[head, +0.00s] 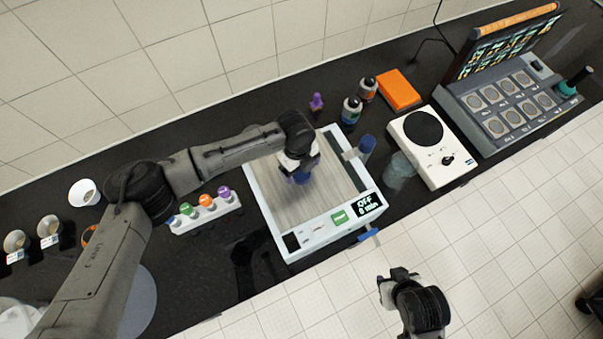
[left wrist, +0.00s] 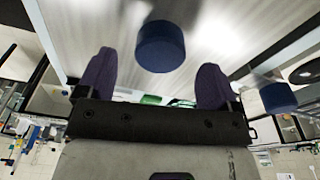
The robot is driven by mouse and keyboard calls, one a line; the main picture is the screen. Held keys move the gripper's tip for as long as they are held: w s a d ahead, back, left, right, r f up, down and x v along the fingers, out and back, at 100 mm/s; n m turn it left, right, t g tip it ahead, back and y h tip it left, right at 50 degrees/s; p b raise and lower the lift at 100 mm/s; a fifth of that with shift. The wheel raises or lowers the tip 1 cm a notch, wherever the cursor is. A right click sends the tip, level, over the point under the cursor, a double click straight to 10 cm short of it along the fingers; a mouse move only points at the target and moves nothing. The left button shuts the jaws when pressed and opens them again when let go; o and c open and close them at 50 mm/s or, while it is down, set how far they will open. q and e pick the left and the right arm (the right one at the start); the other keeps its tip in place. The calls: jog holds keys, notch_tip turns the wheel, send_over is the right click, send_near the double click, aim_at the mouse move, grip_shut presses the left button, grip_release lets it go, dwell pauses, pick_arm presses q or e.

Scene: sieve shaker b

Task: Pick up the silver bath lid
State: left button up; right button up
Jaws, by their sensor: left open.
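The silver bath lid (head: 327,203) is a flat brushed-metal plate on top of the white bath (head: 277,236). Its round blue knob (left wrist: 160,46) shows in the left wrist view, in line with the gap between the two purple fingers and beyond their tips. My left gripper (head: 299,176) is open over the lid and hides the knob in the head view. In the left wrist view the left gripper (left wrist: 157,82) has nothing between its fingers. My right gripper (head: 397,278) is over the floor in front of the bench, away from the lid; its finger gap is unclear.
A blue-topped cylinder (head: 366,144) stands at the bath's right side. A white hotplate (head: 432,150) is further right. A rack of colored-cap bottles (head: 205,210) is left of the bath. Bottles (head: 352,109) and an orange box (head: 398,90) stand behind.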

aim_at(302, 173)
pick_arm(q)
jog(key=shift+s+d+f, duration=0.15)
jog(key=shift+f, duration=1.4)
jog(key=shift+c, duration=0.2)
jog(key=c, duration=1.2)
